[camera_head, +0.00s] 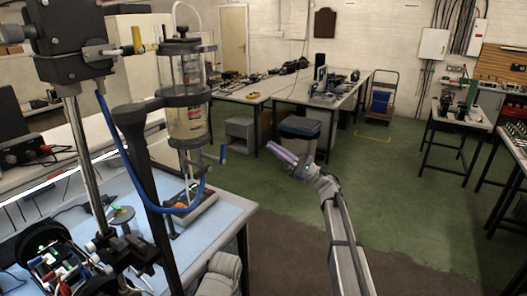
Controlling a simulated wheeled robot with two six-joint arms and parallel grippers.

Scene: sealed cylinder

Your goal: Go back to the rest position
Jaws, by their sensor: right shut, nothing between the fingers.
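My right gripper (281,153) shows near the middle of the view, at the end of my right arm. Its purple fingers are shut together with nothing between them, and it points up and left over the green floor. It is apart from the table and the cylinder. A clear cylinder (188,122) with grey collars stands upright on the left, held by a dark stand above the blue table. My left gripper is not in view; a grey rounded part at the bottom may belong to my left arm.
The blue-topped table (222,215) fills the lower left, with a metal post (92,165), a blue tube and a bin of small tools (60,265). A long workbench (262,88) stands behind. Green floor (400,210) is clear on the right, before side tables.

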